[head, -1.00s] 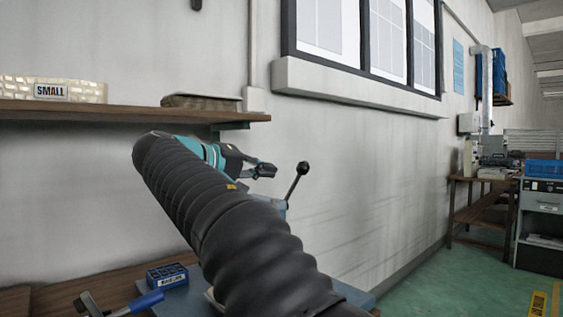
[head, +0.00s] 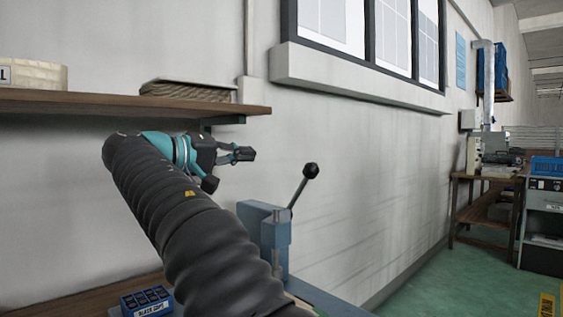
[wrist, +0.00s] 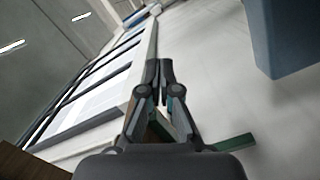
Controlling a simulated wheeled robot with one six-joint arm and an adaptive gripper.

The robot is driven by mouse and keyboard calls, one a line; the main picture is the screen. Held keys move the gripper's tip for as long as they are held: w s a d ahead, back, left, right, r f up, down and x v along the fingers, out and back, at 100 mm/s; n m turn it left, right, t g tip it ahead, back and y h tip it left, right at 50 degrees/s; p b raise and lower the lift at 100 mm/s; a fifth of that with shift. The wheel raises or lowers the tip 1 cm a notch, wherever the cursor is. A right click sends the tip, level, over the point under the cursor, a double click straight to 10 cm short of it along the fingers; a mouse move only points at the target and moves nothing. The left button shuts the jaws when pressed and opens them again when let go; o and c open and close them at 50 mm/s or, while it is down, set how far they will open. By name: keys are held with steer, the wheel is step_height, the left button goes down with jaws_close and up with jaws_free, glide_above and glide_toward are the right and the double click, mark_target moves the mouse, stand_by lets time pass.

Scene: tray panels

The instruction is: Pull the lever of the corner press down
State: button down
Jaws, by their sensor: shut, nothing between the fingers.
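The corner press (head: 265,232) is a blue-grey machine on the bench, partly hidden behind my arm in the head view. Its lever (head: 302,185) is a thin dark rod that slants up to the right and ends in a black ball knob (head: 311,170). My gripper (head: 250,154) is shut and empty. It appears left of the knob and a little higher in the picture, apart from it. In the wrist view my shut fingers (wrist: 159,75) show with no lever between them. A blue-grey block at the top right (wrist: 288,35) may be part of the press.
A wooden shelf (head: 100,102) with a woven tray (head: 187,91) runs along the wall behind my arm. A blue box (head: 147,302) sits on the bench at lower left. A window ledge (head: 350,75) juts out above. The wall right of the lever is clear.

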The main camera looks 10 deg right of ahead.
glide_above(298, 193)
steer(key=a, duration=0.4)
steer(key=shift+s+d+f+b, duration=0.45)
steer(key=shift+d+f+b, duration=0.05)
steer(key=shift+d+f, duration=0.15)
steer(key=shift+s+d+f+b, duration=0.4)
steer(key=shift+d+f+b, duration=0.05)
steer(key=shift+d+f, duration=0.15)
steer(key=shift+r, duration=0.1)
steer(key=shift+s, duration=0.1)
